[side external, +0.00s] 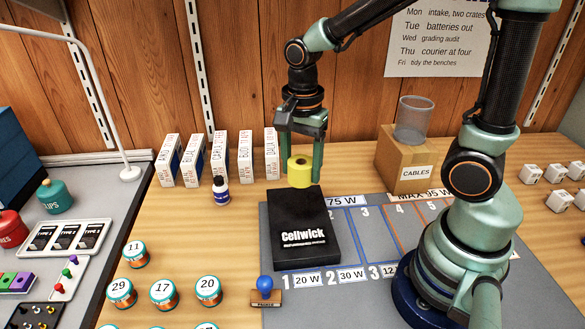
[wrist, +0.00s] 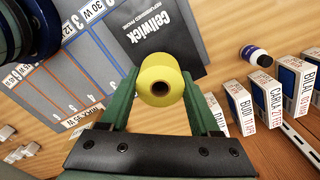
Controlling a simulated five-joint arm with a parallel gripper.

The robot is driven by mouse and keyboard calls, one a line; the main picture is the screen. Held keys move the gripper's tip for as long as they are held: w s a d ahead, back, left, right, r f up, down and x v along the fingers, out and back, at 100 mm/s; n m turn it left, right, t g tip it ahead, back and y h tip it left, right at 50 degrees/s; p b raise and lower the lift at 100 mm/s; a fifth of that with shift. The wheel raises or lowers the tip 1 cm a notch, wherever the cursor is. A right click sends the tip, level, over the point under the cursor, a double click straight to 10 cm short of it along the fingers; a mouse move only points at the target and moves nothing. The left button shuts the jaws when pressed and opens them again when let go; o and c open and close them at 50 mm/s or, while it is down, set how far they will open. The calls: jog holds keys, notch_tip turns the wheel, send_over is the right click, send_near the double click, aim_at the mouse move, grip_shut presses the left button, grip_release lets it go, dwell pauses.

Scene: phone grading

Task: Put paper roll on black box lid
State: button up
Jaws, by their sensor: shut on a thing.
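A yellow paper roll (side external: 300,171) is between the fingers of my gripper (side external: 300,160), which is shut on it. In the side view the roll appears just behind the far edge of the black box lid (side external: 305,215), which is marked Cellwick. I cannot tell its exact height above the surface. The wrist view shows the roll (wrist: 158,80) end-on with its dark core, between the green fingers of my gripper (wrist: 158,95). The black box (wrist: 165,35) lies beyond it, partly hidden by the roll.
A grey mat (side external: 400,275) with numbered lanes lies under the box. A cardboard box (side external: 405,165) with a clear cup (side external: 413,120) stands at right. Numbered jars (side external: 163,294) and a blue-knobbed stamp (side external: 265,288) are nearer.

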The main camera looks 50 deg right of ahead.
aim_at(300, 218)
notch_tip(300, 218, down, 11)
jog(key=shift+r, duration=0.15)
dwell(0.4)
jog(key=o, duration=1.4)
